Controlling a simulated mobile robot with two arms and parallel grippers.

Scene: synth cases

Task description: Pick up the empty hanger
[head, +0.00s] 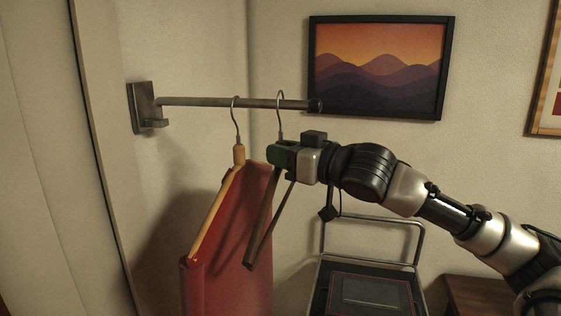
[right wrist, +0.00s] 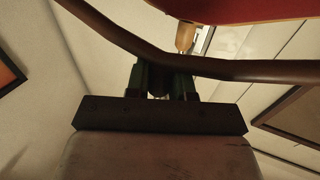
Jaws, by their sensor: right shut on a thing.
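The empty hanger (head: 262,220) is dark brown, with a metal hook still over the wall rail (head: 205,102) near its free end. My right gripper (head: 277,155) comes in from the right and is shut on the top of this hanger, just below the hook. In the right wrist view, the hanger's bent bar (right wrist: 225,70) crosses in front of my right gripper (right wrist: 162,82); the fingers partly hide its neck. A lighter wooden hanger (head: 214,215) with a red garment (head: 230,255) hangs on the rail to the left. My left gripper is not in view.
The rail's bracket (head: 145,108) is on the wall at left. A framed mountain picture (head: 380,65) hangs behind my right arm. Below stand a metal-framed cart (head: 368,290) and a brown wooden surface (head: 480,297). The red garment is close beside the empty hanger.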

